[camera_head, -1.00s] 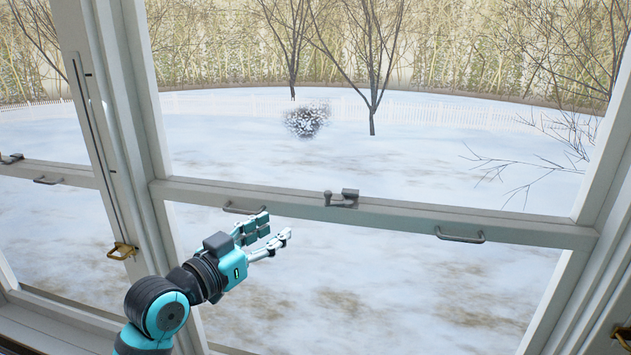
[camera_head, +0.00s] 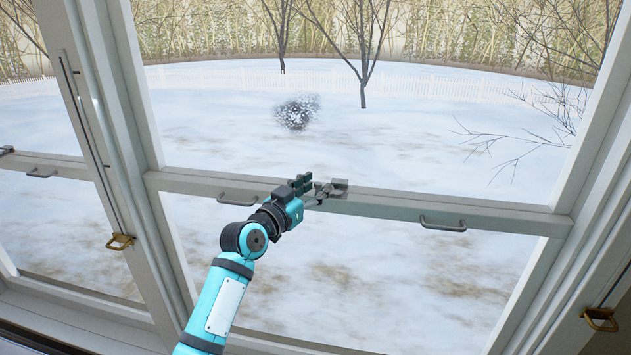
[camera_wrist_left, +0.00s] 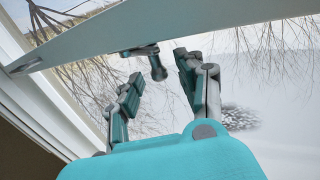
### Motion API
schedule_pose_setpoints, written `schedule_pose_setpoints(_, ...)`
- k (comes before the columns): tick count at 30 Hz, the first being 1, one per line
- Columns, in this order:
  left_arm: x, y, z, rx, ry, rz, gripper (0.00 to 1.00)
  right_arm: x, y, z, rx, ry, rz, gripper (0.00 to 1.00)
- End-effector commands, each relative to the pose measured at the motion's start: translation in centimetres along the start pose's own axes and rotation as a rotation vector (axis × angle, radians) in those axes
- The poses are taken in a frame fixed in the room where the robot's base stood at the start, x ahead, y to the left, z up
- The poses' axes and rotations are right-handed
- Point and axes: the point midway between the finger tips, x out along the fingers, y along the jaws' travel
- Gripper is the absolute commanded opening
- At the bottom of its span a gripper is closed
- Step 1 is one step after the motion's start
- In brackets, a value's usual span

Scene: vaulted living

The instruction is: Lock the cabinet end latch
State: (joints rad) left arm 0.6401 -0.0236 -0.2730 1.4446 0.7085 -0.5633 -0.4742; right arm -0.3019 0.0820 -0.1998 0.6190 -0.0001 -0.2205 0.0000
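The grey metal latch (camera_head: 338,186) sits on top of the white middle rail (camera_head: 390,205) of the window, near the rail's centre. My left gripper (camera_head: 313,188) is at the latch's left side, its fingers overlapping part of it in the head view. In the left wrist view the latch (camera_wrist_left: 155,62) hangs down from the rail, its round-ended lever between the tips of the two spread fingers (camera_wrist_left: 161,75). The gripper is open, with gaps visible beside the lever. Whether a finger touches the latch cannot be told. My right gripper is not in view.
Brass handles show on the left frame (camera_head: 120,242) and at lower right (camera_head: 600,319). Glass lies behind my arm; the space right of it is clear.

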Motion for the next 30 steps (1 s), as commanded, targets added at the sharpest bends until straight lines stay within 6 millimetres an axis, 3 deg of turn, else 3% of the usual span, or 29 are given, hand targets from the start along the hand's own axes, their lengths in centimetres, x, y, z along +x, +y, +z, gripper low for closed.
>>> schedule_pose_setpoints(12,0.8,0.0,0.0,0.000,0.000,-0.001,0.38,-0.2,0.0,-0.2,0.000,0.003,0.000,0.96)
schedule_pose_setpoints(21,0.8,0.0,0.0,0.000,0.000,-0.001,0.01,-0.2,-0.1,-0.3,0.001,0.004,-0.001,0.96)
schedule_pose_setpoints(30,0.8,-0.2,0.3,0.002,0.002,0.009,0.00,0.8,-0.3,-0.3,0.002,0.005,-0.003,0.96)
